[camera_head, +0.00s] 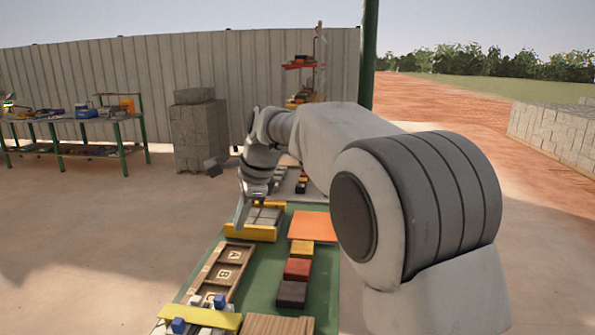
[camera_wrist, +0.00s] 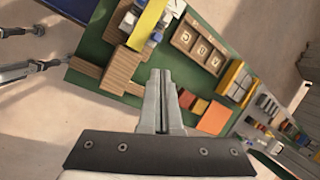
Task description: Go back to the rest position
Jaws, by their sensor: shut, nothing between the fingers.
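My gripper (camera_head: 241,212) hangs at the end of my arm over the far left part of the green table (camera_head: 262,262). In the wrist view my gripper (camera_wrist: 160,78) shows its two fingers together, with nothing between them. Below it in the head view is a yellow-edged holder (camera_head: 250,233) with grey blocks. The fingers look apart from the things on the table, though their exact height is hard to tell. My large arm link covers the right part of the table in the head view.
A wooden tray with lettered slots (camera_head: 222,270) lies on the table's left. Beside it are an orange plate (camera_head: 313,226) and yellow, red (camera_head: 297,269) and dark (camera_head: 292,294) blocks. A yellow bar (camera_head: 205,318) crosses the near end. A workbench (camera_head: 75,118) and stacked grey blocks (camera_head: 198,135) stand behind.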

